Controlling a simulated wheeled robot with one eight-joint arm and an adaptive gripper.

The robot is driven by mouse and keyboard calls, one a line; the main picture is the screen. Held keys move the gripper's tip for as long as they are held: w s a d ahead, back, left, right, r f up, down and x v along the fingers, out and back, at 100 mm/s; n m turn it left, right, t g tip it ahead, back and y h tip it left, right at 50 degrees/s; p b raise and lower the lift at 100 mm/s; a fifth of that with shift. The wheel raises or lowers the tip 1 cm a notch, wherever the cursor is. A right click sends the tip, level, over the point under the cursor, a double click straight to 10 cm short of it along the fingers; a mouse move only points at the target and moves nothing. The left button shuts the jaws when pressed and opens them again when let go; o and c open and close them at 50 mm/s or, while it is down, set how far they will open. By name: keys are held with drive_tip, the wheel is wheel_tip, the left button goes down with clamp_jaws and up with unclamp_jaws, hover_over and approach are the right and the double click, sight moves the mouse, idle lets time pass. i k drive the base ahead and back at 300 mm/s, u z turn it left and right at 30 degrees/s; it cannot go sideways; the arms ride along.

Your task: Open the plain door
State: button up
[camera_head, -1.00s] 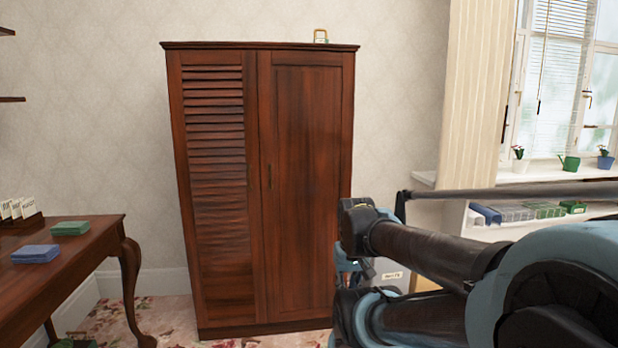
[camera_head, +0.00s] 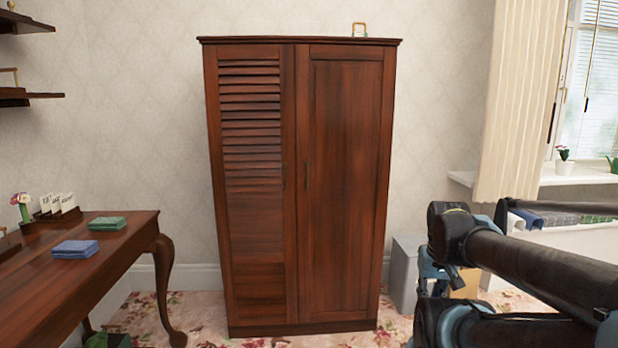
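A tall dark reddish-brown wooden wardrobe (camera_head: 297,190) stands against the wall in the middle of the head view. Its left door (camera_head: 252,190) has louvred slats in the upper part. Its right door, the plain door (camera_head: 343,190), has a smooth panel and is shut. A small dark handle (camera_head: 306,176) sits on the plain door's left edge, near the middle seam. My arm reaches in from the lower right, to the right of the wardrobe and apart from it in the picture. My gripper's fingertips cannot be made out.
A grey box (camera_head: 406,270) is on the floor right of the wardrobe. Shelves (camera_head: 28,97) hang at the upper left, and a windowsill (camera_head: 590,178) is at the right. Flowered carpet shows in front.

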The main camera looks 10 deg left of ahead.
sight(345, 95)
drive_tip(key=z, duration=0.05)
drive_tip(key=i, duration=1)
drive_tip(key=u, duration=0.05)
